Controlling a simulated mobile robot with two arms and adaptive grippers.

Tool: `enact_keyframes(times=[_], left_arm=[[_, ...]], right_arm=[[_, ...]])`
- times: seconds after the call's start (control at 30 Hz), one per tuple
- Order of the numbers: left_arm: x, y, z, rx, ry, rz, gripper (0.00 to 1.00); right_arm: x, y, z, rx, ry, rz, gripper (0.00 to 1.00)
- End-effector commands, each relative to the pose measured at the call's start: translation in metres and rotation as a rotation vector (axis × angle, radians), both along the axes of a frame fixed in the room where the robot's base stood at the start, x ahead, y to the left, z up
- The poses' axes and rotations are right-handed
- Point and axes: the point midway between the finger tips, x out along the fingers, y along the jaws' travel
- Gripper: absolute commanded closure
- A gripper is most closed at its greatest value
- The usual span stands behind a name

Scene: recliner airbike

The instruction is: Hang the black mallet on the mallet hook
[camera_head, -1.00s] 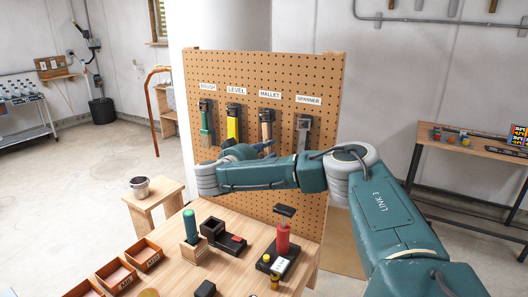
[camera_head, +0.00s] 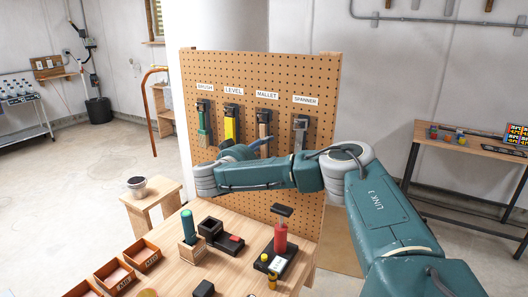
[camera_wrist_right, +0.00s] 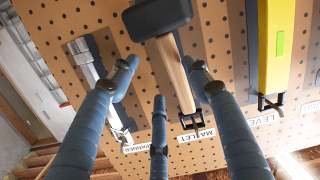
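The black mallet (camera_head: 264,130) hangs at the mallet hook under the MALLET label (camera_head: 266,95) on the pegboard. Its wooden handle end is up at the hook (camera_wrist_right: 190,136) and its black head (camera_wrist_right: 157,17) is lower down, at the top of the right wrist view. My right gripper (camera_head: 262,147) is in front of the board at the mallet's lower part and hides the head in the head view. In the right wrist view its blue fingers (camera_wrist_right: 160,85) are spread apart; one overlaps the handle's edge, but none is closed around it. My left gripper is not in view.
A brush (camera_head: 204,122), a yellow level (camera_head: 231,124) and a spanner (camera_head: 300,130) hang on the same pegboard (camera_head: 330,110). Below is a wooden table (camera_head: 165,235) with open bins (camera_head: 142,252), a red-handled tool (camera_head: 280,237) and several small items. A stool stands left.

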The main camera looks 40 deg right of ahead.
Motion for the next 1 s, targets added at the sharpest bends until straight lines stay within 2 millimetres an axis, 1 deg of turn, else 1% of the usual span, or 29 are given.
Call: enact_keyframes(times=[0.3, 0.43, 0.57, 0.8, 1.0], left_arm=[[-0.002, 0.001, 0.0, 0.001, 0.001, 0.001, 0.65], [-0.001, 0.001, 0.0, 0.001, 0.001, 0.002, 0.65], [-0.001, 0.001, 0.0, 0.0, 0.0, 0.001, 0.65], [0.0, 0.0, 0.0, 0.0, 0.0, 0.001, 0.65], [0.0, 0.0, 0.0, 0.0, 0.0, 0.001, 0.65]], right_arm=[[-0.001, 0.001, -0.002, 0.002, 0.004, 0.0, 0.52], [-0.002, 0.011, 0.0, 0.003, 0.003, 0.003, 0.52], [-0.009, 0.034, 0.004, 0.003, 0.002, 0.006, 0.52], [-0.026, 0.09, 0.012, 0.001, 0.001, 0.007, 0.52], [-0.028, 0.108, 0.015, 0.003, 0.001, 0.015, 0.52]])
